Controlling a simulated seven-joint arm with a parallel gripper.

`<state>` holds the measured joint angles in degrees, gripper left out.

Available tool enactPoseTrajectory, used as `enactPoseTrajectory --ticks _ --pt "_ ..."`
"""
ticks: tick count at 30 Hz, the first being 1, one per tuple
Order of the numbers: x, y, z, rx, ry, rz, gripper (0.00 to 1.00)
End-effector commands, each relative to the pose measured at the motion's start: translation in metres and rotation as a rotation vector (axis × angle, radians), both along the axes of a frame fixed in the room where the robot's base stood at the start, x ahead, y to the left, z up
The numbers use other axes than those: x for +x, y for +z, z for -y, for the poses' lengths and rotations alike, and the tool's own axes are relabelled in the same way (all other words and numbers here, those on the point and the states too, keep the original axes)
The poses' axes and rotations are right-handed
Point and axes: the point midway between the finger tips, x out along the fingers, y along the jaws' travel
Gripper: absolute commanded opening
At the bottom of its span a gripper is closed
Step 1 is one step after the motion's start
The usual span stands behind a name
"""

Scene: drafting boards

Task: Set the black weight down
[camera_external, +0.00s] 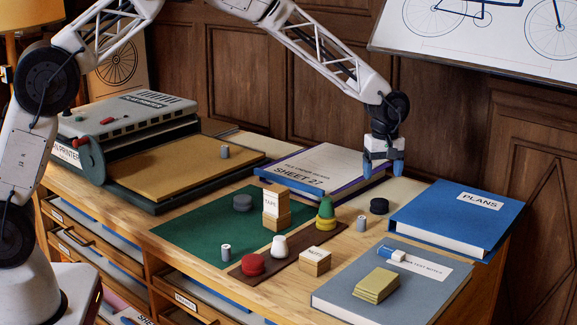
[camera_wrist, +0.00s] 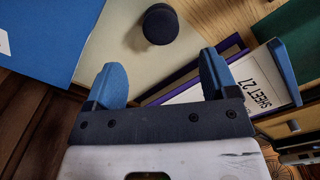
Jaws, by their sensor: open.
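The Sheet 27 box (camera_external: 320,168) is close left of my gripper. The blue Plans binder (camera_external: 450,215) lies to the right. A grey binder (camera_external: 350,293) is at the front.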

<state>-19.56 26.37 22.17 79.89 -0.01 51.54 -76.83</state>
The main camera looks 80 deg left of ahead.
Motion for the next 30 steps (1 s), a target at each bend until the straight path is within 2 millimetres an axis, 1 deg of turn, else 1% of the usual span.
enactPoseTrajectory --ticks 1,3,9,30 --pt "0.0 0.007 0.0 0.0 0.0 0.002 0.79" --pt "0.0 0.014 0.0 0.0 0.0 0.001 0.79" --pt "0.0 0.025 0.0 0.0 0.0 0.0 0.79" --pt "0.0 0.026 0.0 0.0 0.0 0.0 0.79"
